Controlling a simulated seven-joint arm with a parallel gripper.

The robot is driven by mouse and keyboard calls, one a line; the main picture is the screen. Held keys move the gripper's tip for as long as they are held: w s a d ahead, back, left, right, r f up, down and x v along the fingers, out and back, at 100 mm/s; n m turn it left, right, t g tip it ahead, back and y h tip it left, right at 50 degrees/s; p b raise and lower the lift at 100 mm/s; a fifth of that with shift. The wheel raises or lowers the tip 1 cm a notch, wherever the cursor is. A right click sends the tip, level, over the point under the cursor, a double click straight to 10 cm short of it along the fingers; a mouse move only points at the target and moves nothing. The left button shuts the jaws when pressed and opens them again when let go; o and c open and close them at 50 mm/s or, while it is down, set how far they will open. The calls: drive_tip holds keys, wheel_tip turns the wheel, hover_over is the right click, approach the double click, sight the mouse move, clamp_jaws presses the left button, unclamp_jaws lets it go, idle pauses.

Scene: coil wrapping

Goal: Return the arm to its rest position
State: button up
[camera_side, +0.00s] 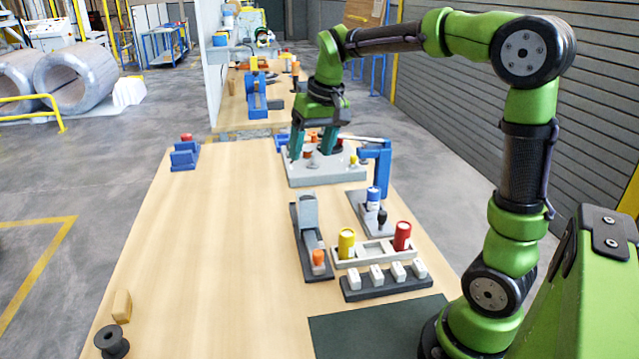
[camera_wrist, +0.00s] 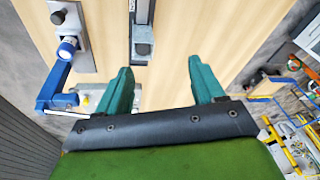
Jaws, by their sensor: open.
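My gripper (camera_side: 313,145) is at the far part of the wooden table, low over a light grey fixture block (camera_side: 322,177) in the side view. Its two teal fingers are apart. In the wrist view my gripper (camera_wrist: 160,85) also shows spread fingers with nothing between them. My arm reaches from its base at the right, up and over to the far end of the table. Whether the fingertips touch the block is hard to tell.
A blue post (camera_side: 375,168) stands right of the block. Nearer are a blue-white bottle (camera_side: 373,197), a dark-based tool (camera_side: 309,235), yellow (camera_side: 346,242) and red (camera_side: 402,236) cylinders and a rack (camera_side: 386,283). The table's left half (camera_side: 200,260) is largely clear.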

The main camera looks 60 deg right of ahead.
drive_tip(key=s+a+f+n+t+y, duration=0.1)
drive_tip(key=s+a+t, duration=0.3)
drive_tip(key=s+a, duration=0.8)
drive_tip(key=s+f+y, duration=0.1)
drive_tip(key=s, duration=0.2)
drive_tip(key=shift+s, duration=0.2)
drive_tip(key=shift+c, duration=0.2)
